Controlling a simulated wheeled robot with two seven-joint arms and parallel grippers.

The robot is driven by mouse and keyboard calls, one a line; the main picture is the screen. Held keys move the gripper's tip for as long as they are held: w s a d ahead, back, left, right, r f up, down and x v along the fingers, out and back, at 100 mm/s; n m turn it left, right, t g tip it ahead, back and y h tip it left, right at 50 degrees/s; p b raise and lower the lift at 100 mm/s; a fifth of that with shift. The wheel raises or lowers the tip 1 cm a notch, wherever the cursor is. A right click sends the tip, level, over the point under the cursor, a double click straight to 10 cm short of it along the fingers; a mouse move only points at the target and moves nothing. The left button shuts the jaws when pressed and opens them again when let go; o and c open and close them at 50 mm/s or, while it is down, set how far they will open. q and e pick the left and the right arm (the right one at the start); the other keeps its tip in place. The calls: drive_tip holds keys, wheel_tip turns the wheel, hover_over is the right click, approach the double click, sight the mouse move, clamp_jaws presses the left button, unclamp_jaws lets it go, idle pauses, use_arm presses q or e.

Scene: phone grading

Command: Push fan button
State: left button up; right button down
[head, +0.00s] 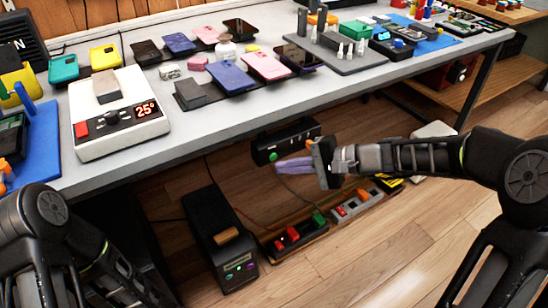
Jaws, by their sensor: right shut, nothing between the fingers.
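A black box (290,140) hangs under the front edge of the grey table, with a round green button (273,157) on its front face. No label tells whether this is the fan button. My right gripper (281,166) comes in from the right, its pale purple fingers shut with nothing between them. Its fingertips show just below and right of the green button; whether they touch it cannot be told from this view. My left arm shows at the lower left, but its gripper is out of view.
The table (230,115) holds several phones, a white device reading 25° (118,115) and a grey tray (345,62). On the floor below are a black tower unit (215,240) and power strips (295,238) with cables. Wooden floor at the lower right is clear.

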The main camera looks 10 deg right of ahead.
drive_tip(key=shift+w, duration=0.15)
drive_tip(key=shift+w+a, duration=0.2)
drive_tip(key=shift+w, duration=0.05)
drive_tip(key=shift+w+a, duration=0.15)
drive_tip(key=shift+w, duration=0.25)
idle(1.0)
drive_tip(key=shift+s+d+b, duration=0.35)
drive_tip(key=shift+s+b, duration=0.1)
drive_tip(key=shift+s, duration=0.4)
drive_tip(key=s+d, duration=0.2)
drive_tip(key=s, duration=0.3)
drive_tip(key=shift+s+b, duration=0.3)
drive_tip(key=shift+b, duration=0.05)
drive_tip(key=shift+d, duration=0.1)
